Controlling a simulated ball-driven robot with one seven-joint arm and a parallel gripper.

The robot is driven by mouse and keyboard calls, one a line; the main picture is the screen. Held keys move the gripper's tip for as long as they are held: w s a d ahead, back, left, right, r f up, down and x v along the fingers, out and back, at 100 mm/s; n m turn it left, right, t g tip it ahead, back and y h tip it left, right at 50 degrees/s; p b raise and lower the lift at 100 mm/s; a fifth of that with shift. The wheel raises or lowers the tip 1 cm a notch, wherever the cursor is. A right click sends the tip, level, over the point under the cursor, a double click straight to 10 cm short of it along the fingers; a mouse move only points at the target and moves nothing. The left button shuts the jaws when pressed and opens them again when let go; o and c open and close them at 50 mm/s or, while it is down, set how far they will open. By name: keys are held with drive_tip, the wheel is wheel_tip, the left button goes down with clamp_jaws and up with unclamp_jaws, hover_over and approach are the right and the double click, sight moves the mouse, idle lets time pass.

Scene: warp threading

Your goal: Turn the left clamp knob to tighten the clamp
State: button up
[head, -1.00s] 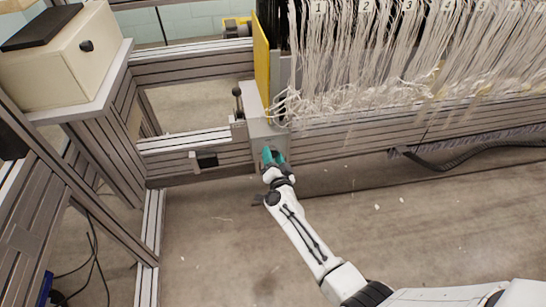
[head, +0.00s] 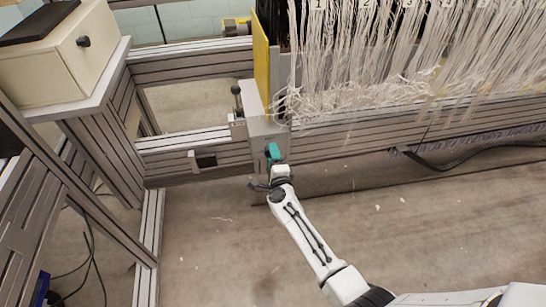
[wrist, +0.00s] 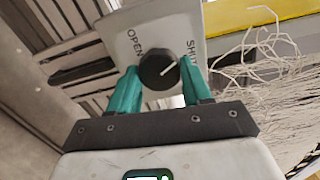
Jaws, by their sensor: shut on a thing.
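The clamp knob (wrist: 156,72) is round and black with a white pointer line. In the wrist view it sits on a pale plate (wrist: 122,24) marked OPEN on its left and SHUT on its right. The line points up and right, towards SHUT. My gripper (wrist: 159,67) has its teal fingers on either side of the knob and is shut on it. In the head view my gripper (head: 274,153) is at the front of the grey clamp block (head: 268,128), and the knob is hidden there.
Pale threads (head: 350,85) hang to the right of the clamp, and loose ends lie close beside it. A yellow panel (head: 262,55) stands above the block. A metal frame rail (head: 195,70) runs left. The floor in front is open.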

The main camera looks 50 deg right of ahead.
drive_tip(key=m+b, duration=0.1)
drive_tip(key=m, duration=0.3)
drive_tip(key=shift+f+m, duration=0.15)
drive_tip(key=shift+m, duration=0.25)
idle(0.4)
drive_tip(key=o, duration=1.1)
drive_tip(key=shift+c, duration=0.2)
drive_tip(key=p+v, duration=0.2)
drive_tip(key=v, duration=0.9)
drive_tip(key=shift+p, duration=0.4)
drive_tip(key=shift+w, duration=0.15)
